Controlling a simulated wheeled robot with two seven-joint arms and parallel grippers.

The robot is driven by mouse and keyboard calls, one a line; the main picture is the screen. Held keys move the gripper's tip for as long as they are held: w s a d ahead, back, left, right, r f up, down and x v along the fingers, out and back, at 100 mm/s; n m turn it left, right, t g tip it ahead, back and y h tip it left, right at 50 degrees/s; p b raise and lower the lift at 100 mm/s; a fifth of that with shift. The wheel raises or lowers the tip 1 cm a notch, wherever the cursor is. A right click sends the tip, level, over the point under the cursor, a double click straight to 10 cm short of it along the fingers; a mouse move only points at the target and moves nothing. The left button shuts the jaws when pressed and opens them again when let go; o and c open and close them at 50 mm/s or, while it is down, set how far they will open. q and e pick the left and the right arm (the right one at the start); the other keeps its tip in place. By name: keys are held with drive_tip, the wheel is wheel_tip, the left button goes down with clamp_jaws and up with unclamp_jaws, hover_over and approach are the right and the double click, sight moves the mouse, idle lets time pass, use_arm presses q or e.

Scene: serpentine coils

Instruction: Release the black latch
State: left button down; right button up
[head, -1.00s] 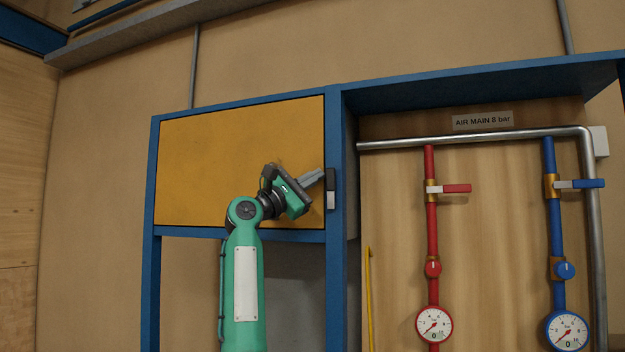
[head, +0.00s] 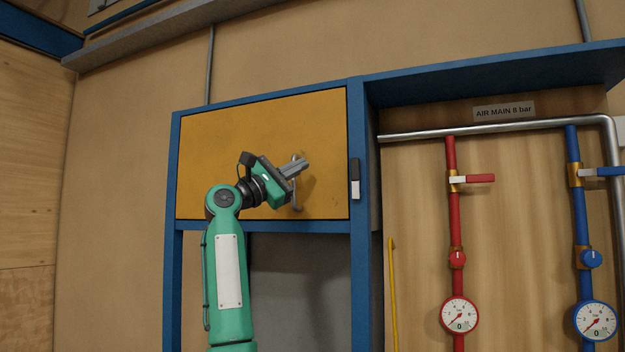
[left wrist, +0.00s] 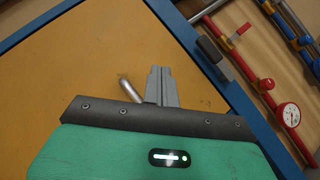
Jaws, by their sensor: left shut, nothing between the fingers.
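The black latch (head: 355,167) is on the blue post just right of the yellow panel door (head: 225,150). It is upright, with a pale lower part. In the left wrist view the latch (left wrist: 211,50) shows dark at upper right, apart from the fingers. My left gripper (head: 304,163) is shut and empty. It is in front of the door, left of the latch, with its fingertips pointing right. A metal door handle (head: 297,200) is partly hidden behind the gripper; it also shows beside the fingers in the left wrist view (left wrist: 129,89). My right gripper is out of view.
Right of the post are a red pipe (head: 454,220) and a blue pipe (head: 582,220) with lever valves and gauges. A thin yellow rod (head: 393,290) stands near the post. A blue shelf edge (head: 490,72) juts out above. The space before the latch is clear.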

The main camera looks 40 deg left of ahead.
use_arm(q)
drive_tip(key=shift+s+a+b, duration=0.35)
drive_tip(key=shift+s+a, duration=0.9)
drive_tip(key=shift+s, duration=0.2)
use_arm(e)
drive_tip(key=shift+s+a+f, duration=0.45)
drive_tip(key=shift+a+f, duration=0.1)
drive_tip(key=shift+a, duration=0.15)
